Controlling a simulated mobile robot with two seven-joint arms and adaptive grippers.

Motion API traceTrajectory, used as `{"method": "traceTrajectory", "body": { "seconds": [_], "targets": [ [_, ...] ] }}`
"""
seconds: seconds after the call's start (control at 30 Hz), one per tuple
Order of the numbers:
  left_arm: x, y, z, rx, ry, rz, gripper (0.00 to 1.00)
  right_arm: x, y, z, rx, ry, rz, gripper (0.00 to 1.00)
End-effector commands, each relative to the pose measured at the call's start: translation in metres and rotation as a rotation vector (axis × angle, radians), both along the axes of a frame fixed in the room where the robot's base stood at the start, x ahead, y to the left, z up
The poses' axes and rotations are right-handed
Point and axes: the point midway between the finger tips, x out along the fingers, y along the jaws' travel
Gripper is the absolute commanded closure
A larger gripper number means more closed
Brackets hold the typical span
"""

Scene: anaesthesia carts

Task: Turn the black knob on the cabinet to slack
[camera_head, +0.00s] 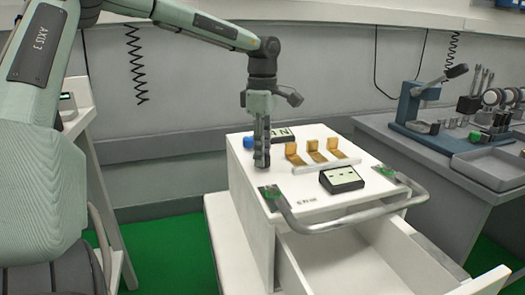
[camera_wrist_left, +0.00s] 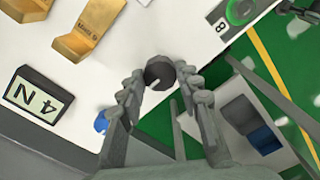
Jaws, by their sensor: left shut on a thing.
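The cabinet (camera_head: 300,189) is a white cart with a flat white top. The black knob (camera_wrist_left: 160,71) sits near the edge of that top in the left wrist view, dark and round with a light mark line on its face. My left gripper (camera_head: 262,162) points straight down over the left part of the top and hides the knob in the head view. In the wrist view its two fingers close on the knob from both sides. My right gripper is not in view.
A small "4 N" display (camera_wrist_left: 38,95) and a blue cap (camera_head: 248,142) are near the gripper. Several gold angled pieces (camera_head: 317,151), a black-framed box (camera_head: 341,179) and a grey handle (camera_head: 350,215) are to the right. A drawer (camera_head: 365,262) stands open in front.

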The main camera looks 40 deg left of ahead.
Motion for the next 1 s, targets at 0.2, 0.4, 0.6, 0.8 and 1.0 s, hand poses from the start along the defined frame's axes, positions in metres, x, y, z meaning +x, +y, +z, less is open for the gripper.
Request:
{"method": "traceTrajectory", "body": {
  "seconds": [0.2, 0.4, 0.6, 0.8, 1.0],
  "targets": [
    [0.0, 0.0, 0.0, 0.001, 0.0, 0.048, 0.95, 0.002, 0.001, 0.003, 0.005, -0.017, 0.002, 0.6],
    [0.0, 0.0, 0.0, 0.001, 0.0, 0.166, 0.95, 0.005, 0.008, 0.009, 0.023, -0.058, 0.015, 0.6],
    [0.0, 0.0, 0.0, 0.002, -0.001, 0.343, 0.95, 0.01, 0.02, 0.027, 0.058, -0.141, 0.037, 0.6],
    [0.0, 0.0, 0.0, 0.002, -0.001, 0.535, 0.95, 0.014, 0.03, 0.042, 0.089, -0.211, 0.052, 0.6],
    [0.0, 0.0, 0.0, 0.002, -0.002, 0.724, 0.95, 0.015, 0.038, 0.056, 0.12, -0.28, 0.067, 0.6]
  ]
}}
